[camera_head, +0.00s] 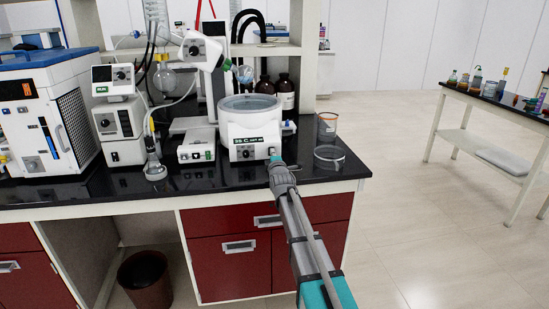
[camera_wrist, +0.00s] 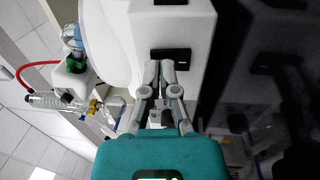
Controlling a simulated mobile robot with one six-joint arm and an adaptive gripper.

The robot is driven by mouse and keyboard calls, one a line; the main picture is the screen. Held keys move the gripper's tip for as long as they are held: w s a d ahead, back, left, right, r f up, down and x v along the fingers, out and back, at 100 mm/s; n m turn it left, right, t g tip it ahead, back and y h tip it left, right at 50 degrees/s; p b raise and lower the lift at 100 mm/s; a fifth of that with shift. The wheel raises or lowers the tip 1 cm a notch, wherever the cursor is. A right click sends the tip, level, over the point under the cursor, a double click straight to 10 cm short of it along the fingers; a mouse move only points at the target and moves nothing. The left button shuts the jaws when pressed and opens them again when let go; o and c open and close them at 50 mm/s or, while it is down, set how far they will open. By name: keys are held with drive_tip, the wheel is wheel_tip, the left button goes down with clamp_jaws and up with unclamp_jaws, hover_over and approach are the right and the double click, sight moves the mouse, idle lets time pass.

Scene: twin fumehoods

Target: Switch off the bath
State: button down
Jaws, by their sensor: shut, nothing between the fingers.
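The bath (camera_head: 250,128) is a white, round-topped unit near the right end of the black bench in the head view. Its front panel carries a dark display and a small switch at the lower right. My gripper (camera_head: 279,165) is shut and empty, with its fingertips close in front of the panel's lower right. In the wrist view the bath's white front (camera_wrist: 190,22) fills the top middle, turned sideways, with a dark rectangle on it.
A glass beaker (camera_head: 327,126) and a glass dish (camera_head: 329,155) stand right of the bath. A small white device (camera_head: 197,149) stands to its left. Brown bottles (camera_head: 285,92) stand behind it. The bench's front edge (camera_head: 240,193) runs below my gripper.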

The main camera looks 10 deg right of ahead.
drive_tip(key=shift+w, duration=0.15)
drive_tip(key=shift+w+r, duration=0.1)
drive_tip(key=shift+w, duration=0.1)
idle(0.3)
drive_tip(key=shift+s, duration=0.1)
drive_tip(key=shift+s+r, duration=0.1)
drive_tip(key=shift+s, duration=0.5)
drive_tip(key=s+r+p, duration=0.1)
drive_tip(key=s+p, duration=0.1)
drive_tip(key=s, duration=1)
drive_tip(key=shift+s+r, duration=0.25)
drive_tip(key=shift+s, duration=0.1)
